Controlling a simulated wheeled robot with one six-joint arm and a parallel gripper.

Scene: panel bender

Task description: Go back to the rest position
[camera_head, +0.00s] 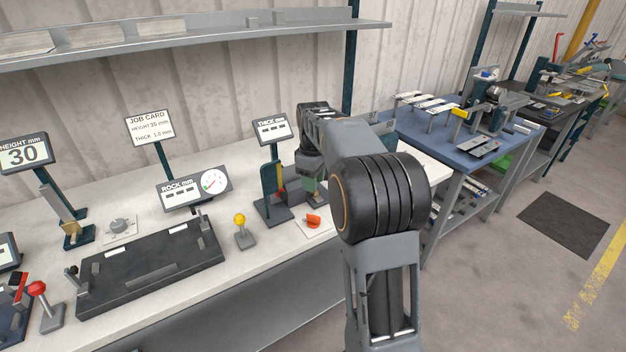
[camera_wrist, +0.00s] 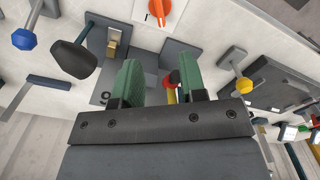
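My arm reaches over the white bench in the head view. My gripper (camera_wrist: 160,72) shows in the wrist view with its two green fingers apart. No held object shows between them; a red and yellow post (camera_wrist: 171,88) is seen in the gap, and I cannot tell if it touches a finger. In the head view my gripper (camera_head: 310,184) is mostly hidden behind my arm, beside the THICK mm stand (camera_head: 273,180). An orange knob (camera_head: 313,220) is close in front of it and also shows in the wrist view (camera_wrist: 159,8).
A yellow-topped lever (camera_head: 240,228), a black fixture plate (camera_head: 150,265) and the ROCK mm display (camera_head: 194,188) stand left of my gripper. A job card (camera_head: 149,127) is behind. A shelf (camera_head: 190,38) hangs above. A blue table (camera_head: 460,140) is to the right; open floor (camera_head: 500,270) lies before it.

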